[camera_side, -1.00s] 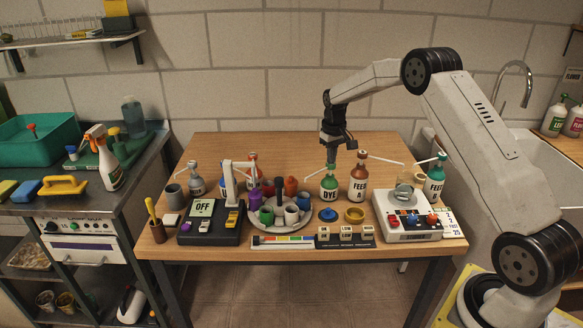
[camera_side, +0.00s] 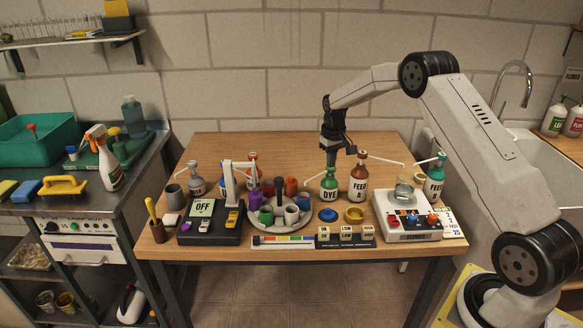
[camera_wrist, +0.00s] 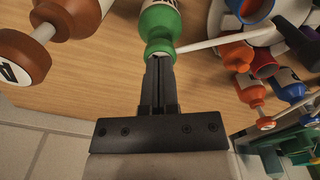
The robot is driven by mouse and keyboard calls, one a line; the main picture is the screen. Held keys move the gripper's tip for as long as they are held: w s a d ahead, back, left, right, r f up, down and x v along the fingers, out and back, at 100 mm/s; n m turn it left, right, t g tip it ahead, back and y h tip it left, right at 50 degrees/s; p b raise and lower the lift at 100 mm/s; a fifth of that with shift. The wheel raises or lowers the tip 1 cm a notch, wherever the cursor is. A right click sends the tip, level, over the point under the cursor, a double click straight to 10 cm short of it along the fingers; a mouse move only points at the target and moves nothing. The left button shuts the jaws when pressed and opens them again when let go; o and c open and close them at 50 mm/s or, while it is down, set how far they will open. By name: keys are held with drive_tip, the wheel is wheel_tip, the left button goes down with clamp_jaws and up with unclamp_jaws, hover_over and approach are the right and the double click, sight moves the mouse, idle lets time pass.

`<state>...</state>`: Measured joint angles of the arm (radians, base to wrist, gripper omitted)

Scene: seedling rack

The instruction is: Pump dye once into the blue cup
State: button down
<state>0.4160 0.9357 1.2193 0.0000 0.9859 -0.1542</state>
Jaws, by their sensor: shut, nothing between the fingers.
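The DYE bottle (camera_side: 328,188) is green with a white label and stands upright at the table's middle. It also shows in the wrist view (camera_wrist: 160,22). Its pale spout (camera_wrist: 212,41) reaches toward the round tray. My gripper (camera_wrist: 158,60) is shut and empty, pointing down at the bottle's pump top. Whether it touches or presses the top is unclear.
The FEED A bottle (camera_side: 358,187) stands close on the right of the DYE bottle. The round tray (camera_side: 283,227) holds several cups. A blue dish (camera_side: 328,214) and a yellow ring-shaped dish (camera_side: 355,214) lie in front. The table behind is clear.

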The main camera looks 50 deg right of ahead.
drive_tip(key=shift+r, duration=1.65)
wheel_tip(320, 180, up, 6)
idle(0.7)
drive_tip(key=s+a+n+t, duration=0.1)
drive_tip(key=s+a, duration=0.3)
drive_tip(key=a, duration=0.3)
drive_tip(key=s+a+n, duration=0.1)
drive_tip(key=s+a, duration=0.4)
drive_tip(key=a, duration=0.2)
drive_tip(key=s+a+f, duration=0.2)
drive_tip(key=s+a, duration=0.2)
drive_tip(key=s, duration=0.3)
drive_tip(key=s+a+f+n+t, duration=0.1)
drive_tip(key=s+a+f, duration=0.1)
drive_tip(key=s+a, duration=0.3)
drive_tip(key=s, duration=0.3)
drive_tip(key=shift+s+f+t, duration=0.15)
drive_tip(key=shift+s+t, duration=0.05)
drive_tip(key=shift+t, duration=0.1)
